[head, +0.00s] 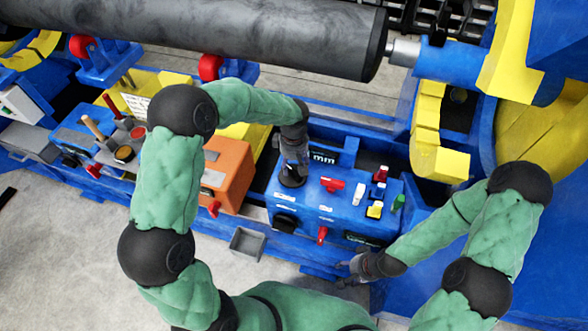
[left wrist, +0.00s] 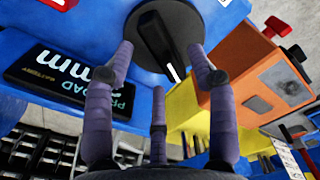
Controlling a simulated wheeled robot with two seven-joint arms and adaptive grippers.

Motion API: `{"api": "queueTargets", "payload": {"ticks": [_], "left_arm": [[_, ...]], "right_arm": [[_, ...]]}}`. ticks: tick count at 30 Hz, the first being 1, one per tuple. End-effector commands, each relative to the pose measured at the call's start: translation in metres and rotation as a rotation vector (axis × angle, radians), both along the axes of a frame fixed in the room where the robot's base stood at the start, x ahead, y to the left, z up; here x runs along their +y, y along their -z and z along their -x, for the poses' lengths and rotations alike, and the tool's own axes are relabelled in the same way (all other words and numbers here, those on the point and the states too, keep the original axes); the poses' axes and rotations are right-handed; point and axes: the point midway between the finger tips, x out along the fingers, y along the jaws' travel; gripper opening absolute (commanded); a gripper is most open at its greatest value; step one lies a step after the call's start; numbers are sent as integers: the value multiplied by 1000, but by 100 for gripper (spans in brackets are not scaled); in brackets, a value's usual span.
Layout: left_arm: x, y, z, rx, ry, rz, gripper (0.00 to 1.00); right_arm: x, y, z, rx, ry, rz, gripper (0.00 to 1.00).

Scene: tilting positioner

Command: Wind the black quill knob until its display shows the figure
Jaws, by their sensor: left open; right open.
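The black quill knob (head: 291,180) is on the blue control box (head: 330,208), partly hidden by my left gripper (head: 294,162) in the head view. In the left wrist view the knob (left wrist: 160,28) is a round black disc with a white mark. My left gripper (left wrist: 160,65) is open, its fingertips close to the knob's rim; I cannot tell whether they touch. The black display (head: 324,157) beside the knob reads "mm". My right gripper (head: 348,274) is open and empty, low beside the box.
The box top carries a red handle (head: 332,184) and several small coloured switches. An orange box (head: 228,172) stands left of it. A large dark cylinder (head: 230,35) spans the back. A small grey tray (head: 247,243) sits in front; the floor at lower left is clear.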

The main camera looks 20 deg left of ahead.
Motion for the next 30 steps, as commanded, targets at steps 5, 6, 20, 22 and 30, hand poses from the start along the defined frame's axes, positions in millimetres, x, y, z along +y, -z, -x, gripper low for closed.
{"api": "queueTargets", "payload": {"ticks": [5,6,20,22,30], "left_arm": [[0,17,0,0,0,0,57],[0,18,0,-1,0,1,57],[0,20,0,-1,0,1,20],[0,20,0,-1,0,1,0],[0,19,0,0,55,0,0]], "right_arm": [[0,7,0,0,0,0,57],[0,7,0,0,0,0,57],[0,7,0,0,0,0,57],[0,7,0,0,0,0,57],[0,3,0,0,0,0,57]]}}
